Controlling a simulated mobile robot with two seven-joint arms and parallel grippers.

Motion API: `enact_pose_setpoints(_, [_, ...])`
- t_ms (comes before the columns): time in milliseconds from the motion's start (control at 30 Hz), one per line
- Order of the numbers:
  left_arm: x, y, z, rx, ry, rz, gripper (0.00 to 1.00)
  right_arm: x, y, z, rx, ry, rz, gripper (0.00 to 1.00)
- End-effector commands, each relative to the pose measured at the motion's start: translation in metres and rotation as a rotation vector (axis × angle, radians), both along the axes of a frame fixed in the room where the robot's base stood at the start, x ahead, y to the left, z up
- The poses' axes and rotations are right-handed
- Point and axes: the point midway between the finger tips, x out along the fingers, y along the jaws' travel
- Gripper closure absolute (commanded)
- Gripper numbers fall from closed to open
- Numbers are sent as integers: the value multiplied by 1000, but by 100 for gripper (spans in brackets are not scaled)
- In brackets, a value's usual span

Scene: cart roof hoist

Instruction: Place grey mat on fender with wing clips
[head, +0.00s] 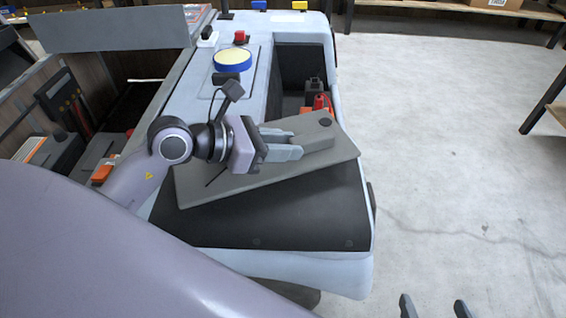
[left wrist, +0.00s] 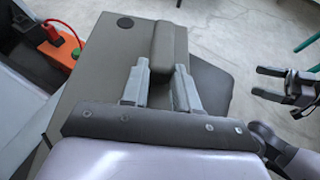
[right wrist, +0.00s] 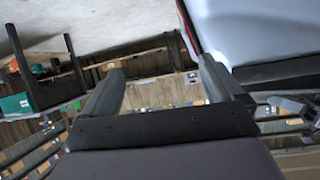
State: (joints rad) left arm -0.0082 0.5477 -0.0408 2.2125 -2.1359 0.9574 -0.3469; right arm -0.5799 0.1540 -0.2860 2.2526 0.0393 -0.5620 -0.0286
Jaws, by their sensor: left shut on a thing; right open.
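A flat grey panel (head: 305,166) with a raised grip bar (left wrist: 168,45) and a round dark spot lies at a slant over a dark grey mat-like sheet (head: 290,222) on the cart's near end. The sheet shows round studs near its front edge. My left gripper (head: 300,146) is shut on the panel's raised bar, with a finger on each side; it also shows in the left wrist view (left wrist: 162,72). Whether the panel touches the sheet I cannot tell. My right gripper (head: 434,305) is open and empty, low over the floor beside the cart. I cannot make out wing clips for certain.
An open bay (head: 300,72) behind the panel holds a red-and-black item (head: 319,103). A yellow-topped blue disc (head: 233,60) and a red knob (head: 241,38) stand on the cart top. Small blue and yellow pieces (head: 300,5) sit at the far edge. Floor (head: 450,130) at right is clear.

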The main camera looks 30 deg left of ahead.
Motion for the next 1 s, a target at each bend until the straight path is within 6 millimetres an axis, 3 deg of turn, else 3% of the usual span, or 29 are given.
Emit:
enact_pose_setpoints(267, [0, 0, -38, -3, -1, 1, 100, 2, 8, -12, 60, 14, 9, 6])
enact_pose_setpoints(667, [0, 0, -43, -2, -4, 1, 100, 5, 14, -8, 85, 7, 16, 6])
enact_pose_setpoints(700, [0, 0, -44, -1, 1, 0, 64, 5, 14, -7, 88, 7, 16, 6])
enact_pose_setpoints(767, [0, 0, -43, -1, 1, -1, 45, 5, 14, -7, 88, 8, 16, 6])
enact_pose_setpoints(1000, [0, 0, -43, -1, 1, 0, 45, 5, 14, -7, 86, 7, 15, 6])
